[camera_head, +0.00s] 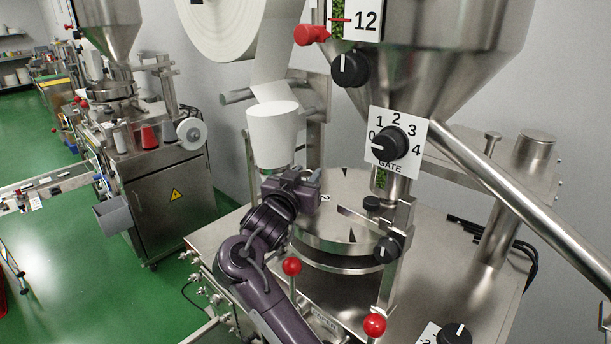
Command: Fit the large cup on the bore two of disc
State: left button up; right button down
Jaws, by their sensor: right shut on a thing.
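The steel disc (328,241) lies flat on the machine at the centre, with dark wedge-shaped marks on its top. A small label with the figure 2 (325,198) shows at its left side, beside my right gripper. My right gripper (309,183) is at the disc's left edge, just below a white paper-wrapped tube. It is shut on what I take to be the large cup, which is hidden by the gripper. I cannot tell whether the cup touches the disc or where bore two is exactly. My left gripper is not in view.
The white tube (273,137) stands close above my gripper. The hopper with its gate dial (394,145) overhangs the disc. Black knobs (386,250) stand at its right; red-balled levers (291,266) (374,325) stand in front. The right tabletop (455,275) has bare room.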

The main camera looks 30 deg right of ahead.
jog(key=shift+p, duration=0.4)
dwell(0.7)
jog(key=shift+f+b, duration=1.05)
jog(key=shift+f, duration=0.8)
jog(key=c, duration=0.9)
grip_release()
jog(key=shift+c, duration=0.2)
jog(key=shift+s+f, duration=0.1)
